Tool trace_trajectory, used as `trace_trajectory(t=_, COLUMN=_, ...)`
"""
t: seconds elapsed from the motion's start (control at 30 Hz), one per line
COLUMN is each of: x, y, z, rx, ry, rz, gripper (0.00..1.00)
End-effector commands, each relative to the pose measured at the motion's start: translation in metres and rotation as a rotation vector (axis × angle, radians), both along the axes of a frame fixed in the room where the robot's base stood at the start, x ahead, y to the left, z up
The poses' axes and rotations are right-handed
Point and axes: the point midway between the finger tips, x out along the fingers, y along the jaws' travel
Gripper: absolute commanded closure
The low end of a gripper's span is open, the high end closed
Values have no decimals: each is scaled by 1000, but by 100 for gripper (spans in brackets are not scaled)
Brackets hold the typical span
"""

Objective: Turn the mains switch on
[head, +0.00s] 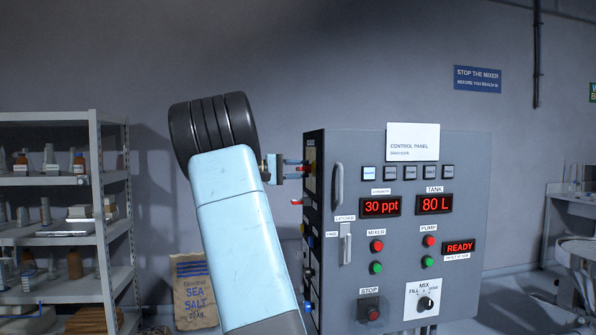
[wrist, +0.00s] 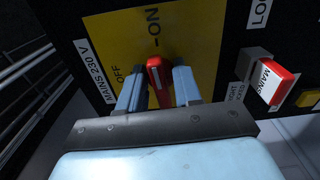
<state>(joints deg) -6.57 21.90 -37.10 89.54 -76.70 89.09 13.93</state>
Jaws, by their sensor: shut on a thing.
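The mains switch is a red lever (wrist: 158,82) on a yellow plate (wrist: 95,62) marked MAINS 230 V, OFF and ON, on the side of the control panel cabinet (head: 457,215). In the wrist view the lever's far end lies just below the ON mark, with OFF to its left. My gripper (wrist: 160,90) is shut on the lever, one pale blue finger on each side. In the head view my gripper (head: 294,170) reaches the cabinet's left side from the left; the yellow plate is mostly hidden there by the steep angle.
A red block labelled MAINS (wrist: 272,82) sticks out right of my fingers, with a yellow button (wrist: 308,98) beyond. On the cabinet front, displays read 30 ppt (head: 380,206), 80 L (head: 434,204) and READY (head: 459,247). A shelf rack (head: 95,190) stands at left.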

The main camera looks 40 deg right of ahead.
Motion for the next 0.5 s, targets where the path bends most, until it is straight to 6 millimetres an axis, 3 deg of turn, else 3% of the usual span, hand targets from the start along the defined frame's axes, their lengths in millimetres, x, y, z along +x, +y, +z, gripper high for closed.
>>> trace_trajectory(t=0.5, x=1, y=0, z=-2, rx=-34, ry=-57, rz=2, gripper=97)
